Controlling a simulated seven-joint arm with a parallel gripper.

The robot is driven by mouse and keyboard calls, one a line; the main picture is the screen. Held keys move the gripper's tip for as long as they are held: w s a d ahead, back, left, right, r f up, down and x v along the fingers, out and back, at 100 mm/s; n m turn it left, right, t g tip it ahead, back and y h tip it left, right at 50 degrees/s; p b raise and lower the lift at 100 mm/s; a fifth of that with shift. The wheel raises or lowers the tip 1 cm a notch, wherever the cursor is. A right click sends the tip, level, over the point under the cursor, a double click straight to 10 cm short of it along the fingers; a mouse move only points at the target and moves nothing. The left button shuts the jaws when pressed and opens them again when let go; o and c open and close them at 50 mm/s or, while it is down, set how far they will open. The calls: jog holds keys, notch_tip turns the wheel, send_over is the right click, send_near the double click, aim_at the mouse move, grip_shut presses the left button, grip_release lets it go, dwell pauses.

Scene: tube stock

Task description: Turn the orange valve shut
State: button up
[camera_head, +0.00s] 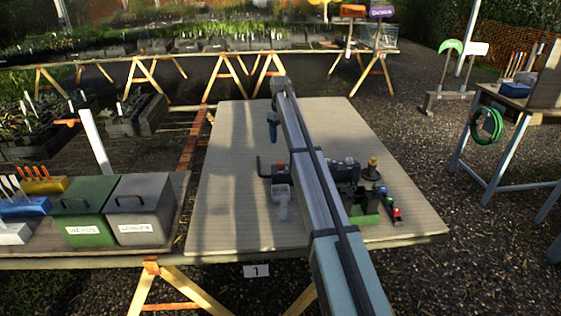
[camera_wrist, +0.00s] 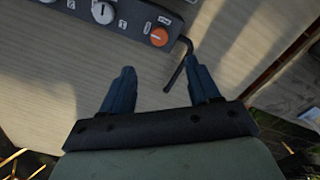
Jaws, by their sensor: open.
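The orange valve (camera_wrist: 159,37) is a round orange knob at the right end of a dark panel (camera_wrist: 125,24) in the wrist view. A thin black L-shaped rod (camera_wrist: 181,62) sticks out beside it, over the board. In the head view, a small orange knob (camera_head: 280,167) shows left of my arm, with the bent rod (camera_head: 263,167) beside it. My gripper (camera_wrist: 160,84) is open and empty, its blue fingers wide apart, short of the panel and not touching the valve. In the head view, my gripper (camera_head: 273,126) is beyond the valve, and my arm hides part of the panel.
White-marked dials (camera_wrist: 103,12) sit on the same panel. Right of my arm stand several small fittings, including a red one (camera_head: 397,213) and a green block (camera_head: 364,214). Green and grey bins (camera_head: 143,208) stand left. The wooden tabletop (camera_head: 235,150) is clear on its left side.

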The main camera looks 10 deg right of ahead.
aim_at(280, 162)
notch_tip(280, 162, down, 13)
jog(key=shift+r, duration=0.15)
dwell(0.4)
jog(key=shift+c, duration=0.2)
jog(key=c, duration=1)
